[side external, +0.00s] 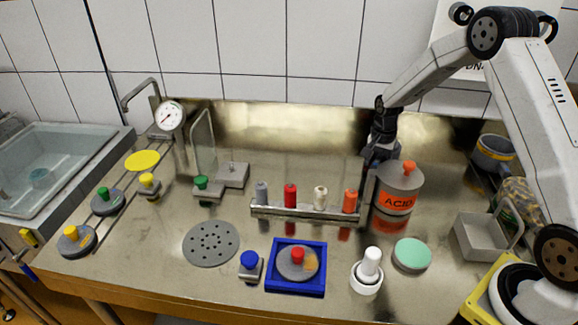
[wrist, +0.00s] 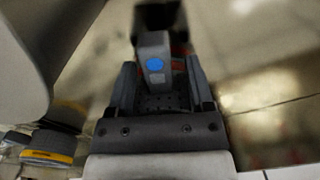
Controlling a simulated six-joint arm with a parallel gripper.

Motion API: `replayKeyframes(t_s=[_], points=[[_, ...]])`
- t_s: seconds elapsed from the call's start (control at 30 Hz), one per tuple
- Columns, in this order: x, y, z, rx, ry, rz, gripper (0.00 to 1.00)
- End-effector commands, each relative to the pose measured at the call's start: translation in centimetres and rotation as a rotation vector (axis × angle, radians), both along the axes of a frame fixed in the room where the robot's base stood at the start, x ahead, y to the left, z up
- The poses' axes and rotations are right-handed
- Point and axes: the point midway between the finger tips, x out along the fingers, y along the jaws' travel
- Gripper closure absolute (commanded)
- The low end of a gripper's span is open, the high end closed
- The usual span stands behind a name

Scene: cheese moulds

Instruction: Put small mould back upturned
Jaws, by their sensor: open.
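My gripper (side external: 380,152) hangs low behind the orange-labelled ACID canister (side external: 398,192), beside the right end of the rack. In the wrist view my gripper (wrist: 162,85) is open. A grey block with a blue dot (wrist: 153,62) shows between its fingers; I cannot tell whether it touches them. I cannot tell for sure which thing is the small mould. A white cup-like piece with an upright white stem (side external: 367,272) stands at the front. A grey disc with a red knob (side external: 297,263) lies in a blue square tray (side external: 295,291).
A rack (side external: 305,214) holds several coloured pegs. A perforated disc (side external: 210,244), a blue-knobbed block (side external: 250,266) and a mint disc (side external: 412,255) lie in front. A grey box (side external: 482,238) and a yellow-banded pot (side external: 493,155) stand right. The back middle is clear.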

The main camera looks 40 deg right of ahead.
Motion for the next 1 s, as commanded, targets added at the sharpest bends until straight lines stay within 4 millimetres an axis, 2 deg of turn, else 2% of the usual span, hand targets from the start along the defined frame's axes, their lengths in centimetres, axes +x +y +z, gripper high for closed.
replayKeyframes(t_s=[0.27, 0.73, 1.0], points=[[0.1, 0.0, 2.4, -0.001, -0.003, 0.000, 0.33], [0.0, 0.0, 9.8, 0.000, -0.002, 0.000, 0.33], [0.0, 0.0, 11.9, 0.000, -0.001, 0.000, 0.33]])
